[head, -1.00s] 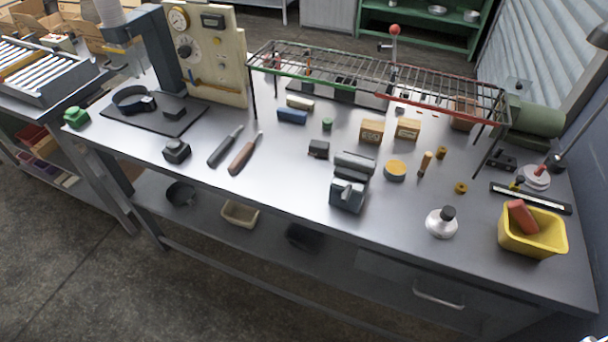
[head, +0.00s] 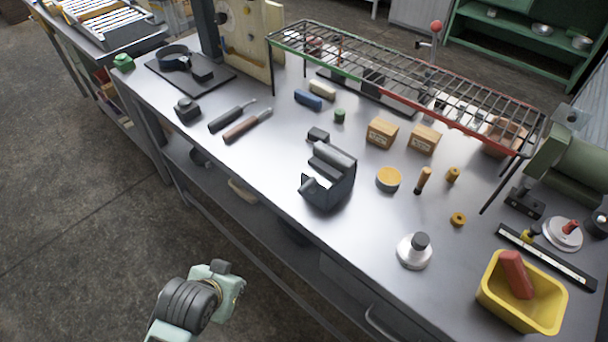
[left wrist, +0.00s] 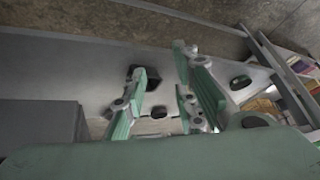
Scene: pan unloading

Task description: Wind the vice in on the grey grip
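The dark grey vice (head: 345,165) stands near the front edge of the steel bench, with a gap between its jaws that looks empty. I cannot tell for sure which thing is the grey grip; a tool with a dark grey handle (head: 226,120) lies flat, left of the vice and beside a brown-handled tool (head: 243,131). My left gripper (left wrist: 162,62) is open and empty in the left wrist view, its fingers apart. It is away from the vice. My right gripper is not in view.
A wire rack (head: 410,80) stands over the bench's back. Wooden blocks (head: 382,132), a round orange-topped tin (head: 388,179), a white-based weight (head: 414,252) and a yellow bin (head: 518,312) are right of the vice.

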